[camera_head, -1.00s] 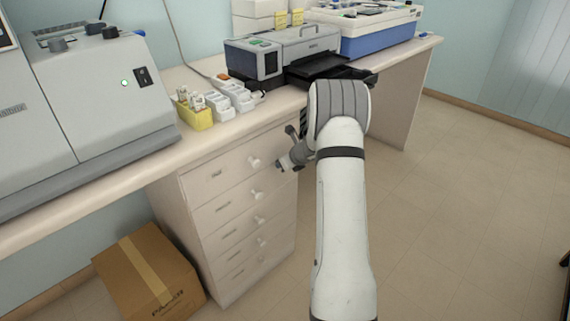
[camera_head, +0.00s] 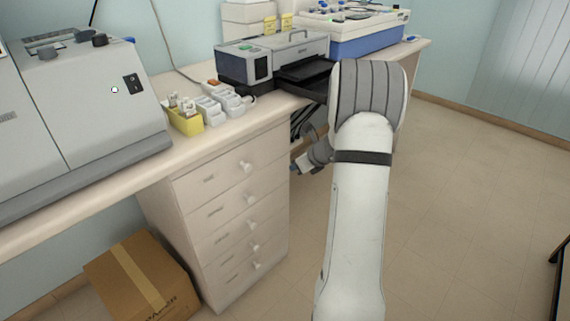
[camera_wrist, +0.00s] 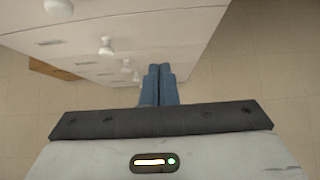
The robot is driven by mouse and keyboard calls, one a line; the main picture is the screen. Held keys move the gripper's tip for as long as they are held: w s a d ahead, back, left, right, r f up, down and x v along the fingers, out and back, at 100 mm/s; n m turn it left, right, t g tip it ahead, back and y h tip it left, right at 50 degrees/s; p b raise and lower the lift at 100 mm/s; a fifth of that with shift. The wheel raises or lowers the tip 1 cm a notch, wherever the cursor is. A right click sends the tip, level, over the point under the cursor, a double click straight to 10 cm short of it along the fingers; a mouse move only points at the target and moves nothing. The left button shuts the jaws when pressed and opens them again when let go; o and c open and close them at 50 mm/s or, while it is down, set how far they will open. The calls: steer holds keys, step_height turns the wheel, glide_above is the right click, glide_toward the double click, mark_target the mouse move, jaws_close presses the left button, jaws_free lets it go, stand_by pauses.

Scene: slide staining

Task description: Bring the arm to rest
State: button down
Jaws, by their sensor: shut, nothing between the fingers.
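My gripper (camera_wrist: 159,85) is shut and empty in the wrist view, its two blue-grey fingers side by side. In the wrist view it points toward the floor, with the drawer cabinet (camera_wrist: 110,25) at upper left. In the head view my white arm stretches up from the bottom, right of the drawer cabinet (camera_head: 228,215). The end of the arm is folded down below bench height beside the drawers. The fingers are mostly hidden or too small to tell in the head view.
The bench (camera_head: 150,165) carries a large grey machine (camera_head: 90,100), a yellow rack (camera_head: 186,122), white racks (camera_head: 222,104), a grey device (camera_head: 270,60) and a blue-white instrument (camera_head: 365,32). A cardboard box (camera_head: 140,275) stands on the floor at lower left.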

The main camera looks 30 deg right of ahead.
steer(key=shift+s+r, duration=0.15)
steer(key=s+a+r+n+g+y+p, duration=0.1)
steer(key=s+a+r+n+g+p, duration=0.1)
steer(key=s+a+r+n+p, duration=0.5)
steer(key=s+a+r+n+g+p, duration=0.15)
steer(key=s+a+r+n, duration=0.35)
steer(key=a+r+n, duration=0.55)
steer(key=s+a+r+n+g+h+p, duration=0.1)
steer(key=s+a+r+n+h+p, duration=0.1)
steer(key=s+n, duration=0.5)
steer(key=s+a+r+n+g+h+p, duration=0.1)
steer(key=s+a+r+n+h+p, duration=0.1)
steer(key=s+r+n, duration=0.5)
steer(key=s+a+p, duration=0.1)
steer(key=s+a, duration=0.1)
steer(key=s, duration=0.3)
steer(key=shift+s+p, duration=0.25)
steer(key=shift+p, duration=0.1)
